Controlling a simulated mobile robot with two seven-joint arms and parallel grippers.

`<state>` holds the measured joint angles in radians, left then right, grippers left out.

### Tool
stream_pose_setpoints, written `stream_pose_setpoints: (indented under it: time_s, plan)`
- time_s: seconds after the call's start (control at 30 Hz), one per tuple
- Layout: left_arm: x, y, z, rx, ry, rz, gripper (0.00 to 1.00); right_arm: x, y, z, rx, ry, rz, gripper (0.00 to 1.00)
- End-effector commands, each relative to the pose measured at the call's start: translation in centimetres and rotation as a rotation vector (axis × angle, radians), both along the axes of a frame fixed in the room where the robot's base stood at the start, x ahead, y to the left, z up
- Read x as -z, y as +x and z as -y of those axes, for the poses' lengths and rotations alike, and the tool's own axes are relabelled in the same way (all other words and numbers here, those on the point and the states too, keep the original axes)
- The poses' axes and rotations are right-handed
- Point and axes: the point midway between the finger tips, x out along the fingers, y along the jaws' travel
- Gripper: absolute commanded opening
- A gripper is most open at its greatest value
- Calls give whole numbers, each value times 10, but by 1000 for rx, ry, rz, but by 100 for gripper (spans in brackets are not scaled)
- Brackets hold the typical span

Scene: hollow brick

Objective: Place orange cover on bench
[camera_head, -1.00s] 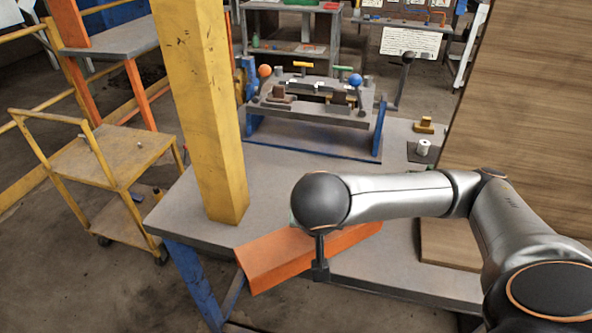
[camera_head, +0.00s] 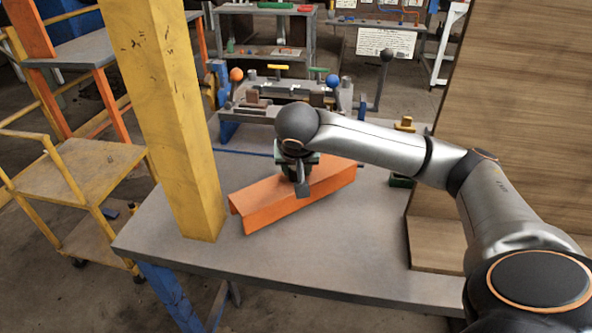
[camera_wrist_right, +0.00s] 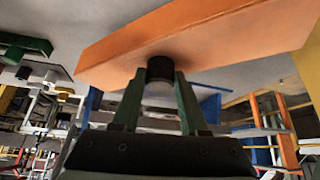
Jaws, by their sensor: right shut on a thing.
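The orange cover (camera_head: 270,206) is a long angled channel. It is over the grey bench (camera_head: 340,240), just right of the yellow post, and looks roughly level. Whether it touches the bench top I cannot tell. My right gripper (camera_head: 298,172) is above the cover's middle, partly hidden by my own wrist. In the right wrist view, its green fingers (camera_wrist_right: 160,88) are shut on a dark round knob (camera_wrist_right: 160,70) on the orange cover (camera_wrist_right: 200,40). My left gripper is in neither view.
A thick yellow post (camera_head: 165,120) rises at the bench's left. A fixture with an orange and a blue ball (camera_head: 333,81) stands at the back. A wooden panel (camera_head: 510,120) blocks the right. The bench's front area is clear. A yellow cart (camera_head: 85,170) stands left.

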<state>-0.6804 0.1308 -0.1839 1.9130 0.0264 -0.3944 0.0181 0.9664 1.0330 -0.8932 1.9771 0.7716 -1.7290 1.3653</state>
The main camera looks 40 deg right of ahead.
Motion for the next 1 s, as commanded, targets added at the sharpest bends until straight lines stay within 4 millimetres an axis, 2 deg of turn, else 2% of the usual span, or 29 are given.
stream_pose_setpoints:
  time_s: [0.1,0.27,0.37,0.63,0.97,1.0]
  plan:
    - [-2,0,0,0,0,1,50,-1,19,15,3,1,2,0]
    - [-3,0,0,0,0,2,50,0,31,24,-1,0,1,0]
    - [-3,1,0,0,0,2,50,3,33,25,-2,0,0,0]
    - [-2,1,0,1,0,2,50,35,32,25,-1,-2,0,0]
    - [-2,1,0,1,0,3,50,38,32,25,-2,0,0,0]
    - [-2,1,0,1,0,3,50,38,32,25,-2,0,-1,48]
